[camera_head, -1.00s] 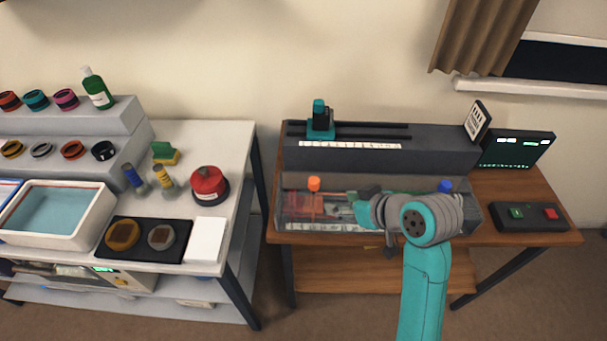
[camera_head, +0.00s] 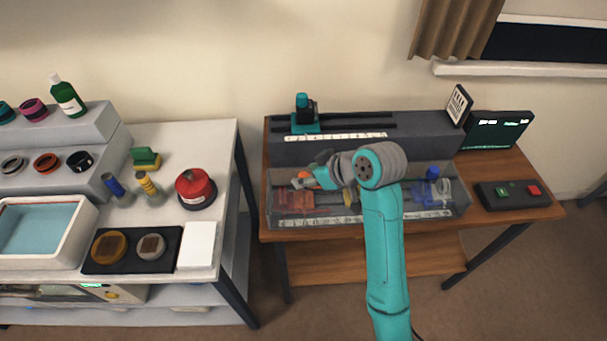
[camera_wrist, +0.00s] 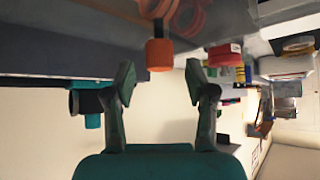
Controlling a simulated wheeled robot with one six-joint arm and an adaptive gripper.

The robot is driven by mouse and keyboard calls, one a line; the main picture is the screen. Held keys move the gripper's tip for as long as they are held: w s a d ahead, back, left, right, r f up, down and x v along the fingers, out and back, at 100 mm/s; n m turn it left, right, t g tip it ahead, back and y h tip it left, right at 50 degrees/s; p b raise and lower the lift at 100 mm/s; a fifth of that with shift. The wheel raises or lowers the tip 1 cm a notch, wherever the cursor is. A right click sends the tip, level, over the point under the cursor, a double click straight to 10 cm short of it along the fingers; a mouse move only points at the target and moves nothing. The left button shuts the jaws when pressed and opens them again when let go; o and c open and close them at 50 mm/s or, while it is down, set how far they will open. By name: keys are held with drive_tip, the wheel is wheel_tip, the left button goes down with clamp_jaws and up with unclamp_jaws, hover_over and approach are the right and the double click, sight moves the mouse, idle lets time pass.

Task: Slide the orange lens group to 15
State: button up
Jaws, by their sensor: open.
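The orange lens group (camera_head: 296,201) sits inside the clear-walled case (camera_head: 268,216) on the wooden table, at its left end. Its orange knob (camera_head: 303,175) stands above the case, partly hidden by my gripper (camera_head: 314,178). In the wrist view the orange knob (camera_wrist: 159,54) hangs between and just beyond the two open fingertips (camera_wrist: 160,82), with no visible contact. A white scale strip (camera_head: 300,223) runs along the case's front; its numbers are too small to read.
A blue knob (camera_head: 432,173) stands at the case's right end. A dark block (camera_head: 420,139) with a teal carriage (camera_head: 304,118) rises behind the case. A button box (camera_head: 512,194) and screen (camera_head: 495,132) are at right. A white bench (camera_head: 225,150) stands left.

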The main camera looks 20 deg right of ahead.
drive_tip(key=shift+x, duration=1.15)
clamp_jaws()
